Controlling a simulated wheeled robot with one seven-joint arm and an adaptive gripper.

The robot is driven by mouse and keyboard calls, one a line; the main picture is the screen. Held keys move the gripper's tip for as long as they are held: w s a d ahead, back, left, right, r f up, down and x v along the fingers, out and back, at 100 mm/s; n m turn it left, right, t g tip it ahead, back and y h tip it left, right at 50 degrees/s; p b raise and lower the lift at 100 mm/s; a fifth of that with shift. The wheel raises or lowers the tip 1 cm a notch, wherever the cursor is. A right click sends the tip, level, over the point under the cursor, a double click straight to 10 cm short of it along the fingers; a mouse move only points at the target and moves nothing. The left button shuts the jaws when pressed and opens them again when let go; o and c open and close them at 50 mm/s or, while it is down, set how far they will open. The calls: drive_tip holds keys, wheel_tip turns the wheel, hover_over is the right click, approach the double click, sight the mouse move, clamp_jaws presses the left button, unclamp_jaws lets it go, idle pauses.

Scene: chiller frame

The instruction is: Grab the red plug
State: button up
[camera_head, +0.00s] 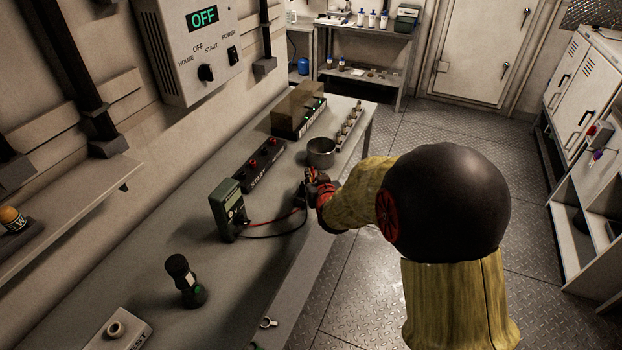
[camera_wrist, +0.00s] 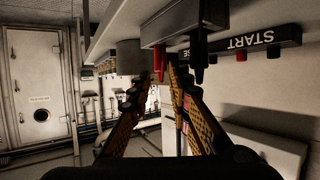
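The red plug (camera_wrist: 159,61) shows in the wrist view, projecting from a dark grey block (camera_wrist: 168,24) beside a black plug (camera_wrist: 198,62). My gripper (camera_wrist: 161,76) has its two yellow-and-black fingers apart, with the red plug in line with the gap at their tips. I cannot tell whether the tips are level with the plug or short of it; nothing is visibly clamped. In the head view my gripper (camera_head: 309,187) is at the bench's right edge, and the plug cannot be made out there. Red and black leads run from the green multimeter (camera_head: 228,205) towards my gripper.
A metal pot (camera_head: 321,152) stands just beyond my gripper. A black START strip (camera_head: 260,162) with red knobs lies behind it, near the wall. A black flashlight (camera_head: 184,281) stands nearer on the bench (camera_head: 240,290). The floor to the right is open.

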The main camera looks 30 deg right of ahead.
sight(313, 173)
drive_tip(key=b+x, duration=0.1)
drive_tip(key=x, duration=0.2)
drive_tip(key=shift+s+a+f, duration=0.1)
drive_tip(key=shift+f, duration=0.05)
drive_tip(key=shift+w, duration=0.5)
drive_tip(key=shift+c, duration=0.8)
clamp_jaws()
